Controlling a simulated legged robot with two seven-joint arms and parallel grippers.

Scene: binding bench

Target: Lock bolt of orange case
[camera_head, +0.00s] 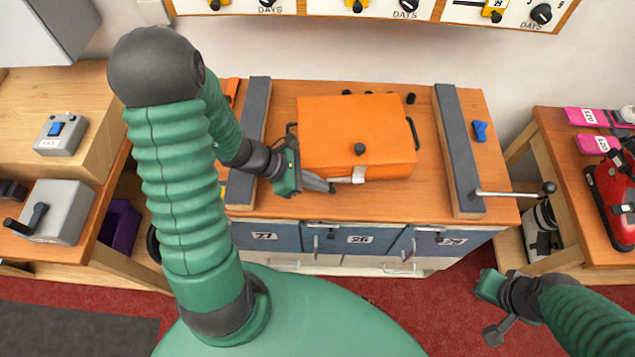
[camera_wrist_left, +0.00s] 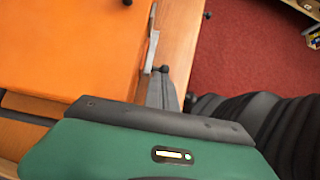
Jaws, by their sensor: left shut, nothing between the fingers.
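The orange case (camera_head: 350,125) lies shut on the bench between two dark rails. A pale metal bolt piece (camera_head: 358,174) sits at its front edge, and a black knob (camera_head: 360,149) is on top of the case. My left gripper (camera_head: 328,187) is shut and empty at the case's front left corner, its tips beside the left end of the bolt. In the left wrist view the fingers (camera_wrist_left: 162,95) reach toward the metal bolt strip (camera_wrist_left: 150,50) and a small dark knob (camera_wrist_left: 163,69); contact is unclear. My right gripper (camera_head: 492,310) hangs low in front of the bench, away from the case.
Dark rails (camera_head: 458,150) flank the case, the right one with a lever (camera_head: 515,193). A blue clip (camera_head: 480,131) lies on the bench's right end. Numbered drawers (camera_head: 360,240) are below. Side tables hold a grey crank box (camera_head: 52,212) and a red device (camera_head: 612,195).

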